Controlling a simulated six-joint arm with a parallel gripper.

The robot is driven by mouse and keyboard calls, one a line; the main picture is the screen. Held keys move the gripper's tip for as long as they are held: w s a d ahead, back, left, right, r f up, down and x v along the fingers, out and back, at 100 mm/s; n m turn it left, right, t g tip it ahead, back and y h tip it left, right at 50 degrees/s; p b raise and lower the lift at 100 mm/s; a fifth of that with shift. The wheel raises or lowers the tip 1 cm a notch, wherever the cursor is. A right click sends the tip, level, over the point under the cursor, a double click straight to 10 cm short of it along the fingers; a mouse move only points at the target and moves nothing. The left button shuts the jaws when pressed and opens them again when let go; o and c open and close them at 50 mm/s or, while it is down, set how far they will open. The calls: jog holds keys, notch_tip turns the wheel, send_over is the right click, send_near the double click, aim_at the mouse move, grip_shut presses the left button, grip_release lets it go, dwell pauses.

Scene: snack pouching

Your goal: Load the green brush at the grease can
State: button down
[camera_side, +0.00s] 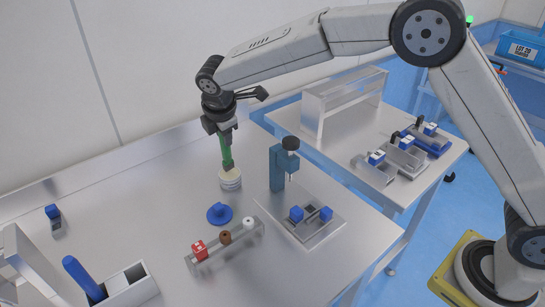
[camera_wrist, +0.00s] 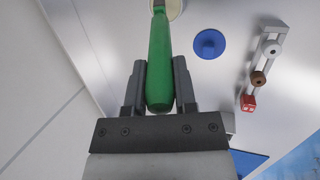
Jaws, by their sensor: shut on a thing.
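My gripper (camera_side: 224,128) is shut on the green brush (camera_side: 226,150), which hangs roughly upright below it. In the wrist view my gripper (camera_wrist: 160,84) has a finger on each side of the brush's green handle (camera_wrist: 160,60). The grease can (camera_side: 230,179) is a small white tub standing on the table directly under the brush. The brush's lower end is at the can's mouth; I cannot tell how deep it is inside. In the wrist view only a cream edge of the can (camera_wrist: 175,8) shows at the top, behind the brush.
A blue round piece (camera_side: 219,214) lies just in front of the can. A rack (camera_side: 226,246) with red, brown and white pieces stands nearer. A blue press (camera_side: 280,170) stands to the right.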

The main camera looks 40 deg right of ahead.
jog(key=shift+f, duration=0.55)
dwell(1.4)
jog(key=shift+r, duration=3.55)
